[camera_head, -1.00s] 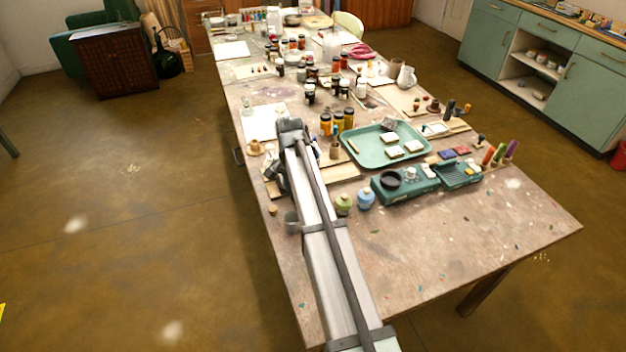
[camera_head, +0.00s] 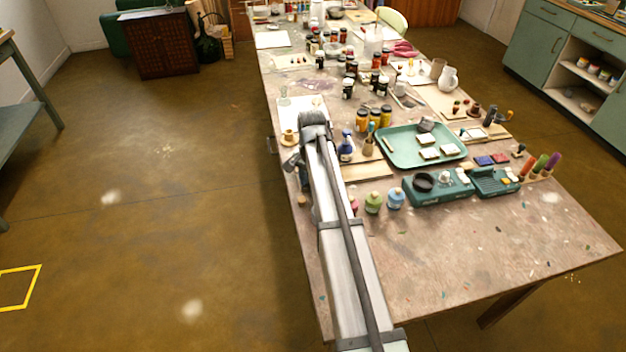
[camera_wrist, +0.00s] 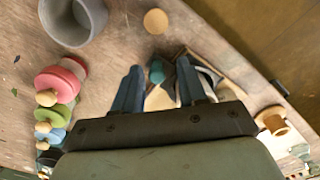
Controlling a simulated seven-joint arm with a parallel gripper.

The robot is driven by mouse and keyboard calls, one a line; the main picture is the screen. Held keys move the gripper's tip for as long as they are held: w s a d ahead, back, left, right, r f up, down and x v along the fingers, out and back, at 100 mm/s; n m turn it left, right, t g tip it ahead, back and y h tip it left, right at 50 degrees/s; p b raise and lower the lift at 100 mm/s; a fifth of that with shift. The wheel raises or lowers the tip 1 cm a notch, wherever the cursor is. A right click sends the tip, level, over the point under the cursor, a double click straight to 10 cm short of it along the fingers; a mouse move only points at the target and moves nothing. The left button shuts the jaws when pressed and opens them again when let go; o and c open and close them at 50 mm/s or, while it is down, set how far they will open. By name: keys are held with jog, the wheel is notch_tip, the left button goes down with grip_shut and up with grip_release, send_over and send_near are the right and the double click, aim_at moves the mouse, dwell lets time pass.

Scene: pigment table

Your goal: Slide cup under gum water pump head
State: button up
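A grey round cup (camera_wrist: 72,40) stands at the top left of the wrist view, seen from above and partly cut off by the picture edge. In the head view my arm appears to hide it. My gripper (camera_wrist: 158,68) is open, its two blue fingers apart and away from the cup. A small teal thing shows between the fingers, but I cannot tell its height or whether they touch it. I cannot clearly pick out the gum water pump head. A blue bottle (camera_head: 346,148) stands just right of my arm in the head view; its top is too small to tell.
Green (camera_head: 373,203) and blue (camera_head: 396,198) knobbed jars stand right of my arm. A wooden disc (camera_wrist: 156,21) lies near the cup. A brown knobbed piece (camera_wrist: 272,122) is at the wrist view's right. A green tray (camera_head: 402,160) lies further right. The table's front is clear.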

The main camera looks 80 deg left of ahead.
jog(key=shift+o, duration=0.2)
jog(key=shift+w+r, duration=0.1)
jog(key=shift+r, duration=0.3)
notch_tip(320, 180, up, 13)
dwell(0.3)
dwell(0.4)
